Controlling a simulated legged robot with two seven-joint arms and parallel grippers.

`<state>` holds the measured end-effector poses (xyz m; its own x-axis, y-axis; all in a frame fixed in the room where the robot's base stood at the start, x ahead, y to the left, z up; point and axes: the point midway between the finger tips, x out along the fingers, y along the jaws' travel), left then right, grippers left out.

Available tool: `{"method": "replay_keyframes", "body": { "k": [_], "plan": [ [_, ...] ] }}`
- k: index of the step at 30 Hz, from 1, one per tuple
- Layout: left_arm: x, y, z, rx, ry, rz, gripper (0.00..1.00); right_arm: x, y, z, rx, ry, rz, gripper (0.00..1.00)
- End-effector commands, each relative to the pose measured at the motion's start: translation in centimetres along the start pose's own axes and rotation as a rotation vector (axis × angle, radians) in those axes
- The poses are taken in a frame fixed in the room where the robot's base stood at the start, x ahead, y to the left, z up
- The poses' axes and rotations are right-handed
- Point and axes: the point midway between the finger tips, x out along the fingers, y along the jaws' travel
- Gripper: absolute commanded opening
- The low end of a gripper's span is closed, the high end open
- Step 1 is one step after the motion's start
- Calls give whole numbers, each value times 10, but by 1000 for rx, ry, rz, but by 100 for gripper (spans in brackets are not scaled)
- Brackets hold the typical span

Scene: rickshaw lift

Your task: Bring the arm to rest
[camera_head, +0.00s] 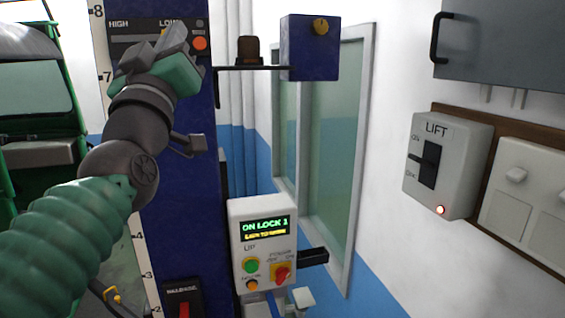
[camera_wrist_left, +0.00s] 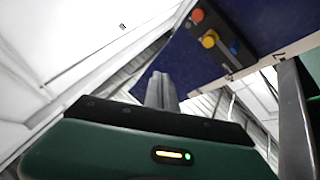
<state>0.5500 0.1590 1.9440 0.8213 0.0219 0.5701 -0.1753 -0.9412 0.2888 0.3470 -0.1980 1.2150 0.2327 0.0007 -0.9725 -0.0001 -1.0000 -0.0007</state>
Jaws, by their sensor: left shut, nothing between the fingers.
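My left arm comes in from the left in the head view, raised in front of the blue lift column (camera_head: 180,220). My left gripper (camera_head: 174,40) is at its top end, near the panel marked HIGH and LOW (camera_head: 146,27). Its grey fingers are together and hold nothing. The wrist view shows the closed fingers (camera_wrist_left: 162,90) pointing up, with the blue column and its coloured knobs (camera_wrist_left: 208,38) beyond. I cannot tell whether the gripper touches the panel. My right gripper is in neither view.
A control box (camera_head: 263,243) reads ON LOCK 1 and has green, red and orange controls. A shelf (camera_head: 252,68) with a blue box (camera_head: 309,48) juts right from the column. A LIFT switch (camera_head: 446,165) with a red lamp is on the right wall. A green rickshaw (camera_head: 40,110) stands left.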

Motion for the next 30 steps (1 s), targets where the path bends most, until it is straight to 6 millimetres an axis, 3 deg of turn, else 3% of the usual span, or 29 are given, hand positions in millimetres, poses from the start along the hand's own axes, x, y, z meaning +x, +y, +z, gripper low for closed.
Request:
{"method": "replay_keyframes", "body": {
  "k": [8,16,23,26,30],
  "plan": [
    [-10,-10,34,19,-69,-9,0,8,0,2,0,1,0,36],
    [-28,-30,99,52,-198,-27,0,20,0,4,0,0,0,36],
    [-65,-61,191,93,-386,-55,0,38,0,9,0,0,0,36],
    [-96,-82,248,118,-510,-74,0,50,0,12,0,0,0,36],
    [-161,-119,336,153,-724,-110,0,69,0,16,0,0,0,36]
  ]
}}
